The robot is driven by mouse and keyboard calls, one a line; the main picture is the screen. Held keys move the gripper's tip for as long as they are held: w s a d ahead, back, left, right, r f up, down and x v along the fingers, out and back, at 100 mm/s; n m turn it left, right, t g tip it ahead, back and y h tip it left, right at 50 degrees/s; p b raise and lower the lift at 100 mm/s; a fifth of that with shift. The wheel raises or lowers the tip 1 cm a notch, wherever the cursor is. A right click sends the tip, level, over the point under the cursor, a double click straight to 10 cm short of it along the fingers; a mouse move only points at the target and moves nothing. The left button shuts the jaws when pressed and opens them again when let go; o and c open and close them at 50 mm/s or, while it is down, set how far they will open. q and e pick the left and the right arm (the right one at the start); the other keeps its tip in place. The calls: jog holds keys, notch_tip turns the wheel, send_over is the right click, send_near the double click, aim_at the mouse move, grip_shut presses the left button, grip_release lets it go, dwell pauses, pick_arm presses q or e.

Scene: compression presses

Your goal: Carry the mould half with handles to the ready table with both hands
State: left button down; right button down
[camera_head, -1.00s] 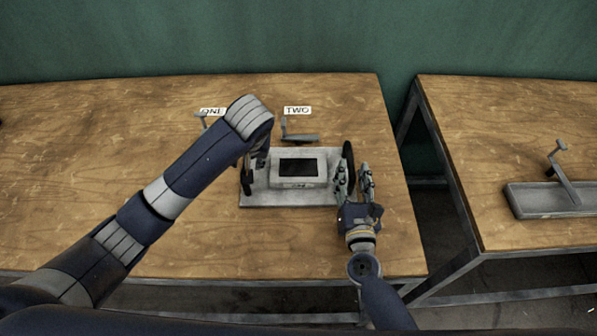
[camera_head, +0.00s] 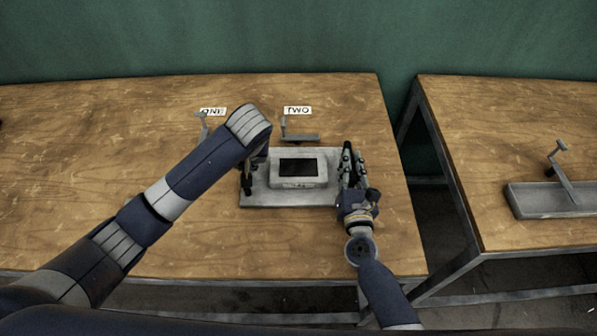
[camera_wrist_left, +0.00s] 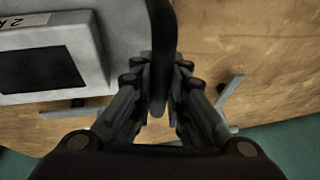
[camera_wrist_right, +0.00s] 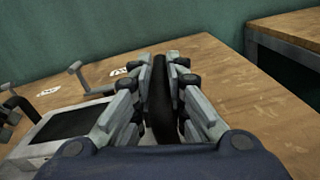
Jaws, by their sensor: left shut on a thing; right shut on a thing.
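The mould half (camera_head: 299,183), a grey block with a dark rectangular recess on top, sits on a pale plate (camera_head: 285,199) on the wooden table. It has a black handle at each side. My right gripper (camera_head: 352,167) is shut on the right handle, which shows between its fingers in the right wrist view (camera_wrist_right: 160,95). My left gripper (camera_wrist_left: 157,88) is shut on the left handle (camera_wrist_left: 160,30) in the left wrist view. In the head view my left forearm mostly hides that gripper.
The near table's left side is clear.

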pick_arm(q)
jog(key=shift+w+r, duration=0.2)
jog(key=shift+r, duration=0.05)
pick_arm(e)
jog(key=shift+w+r, duration=0.1)
jog(key=shift+r, duration=0.15)
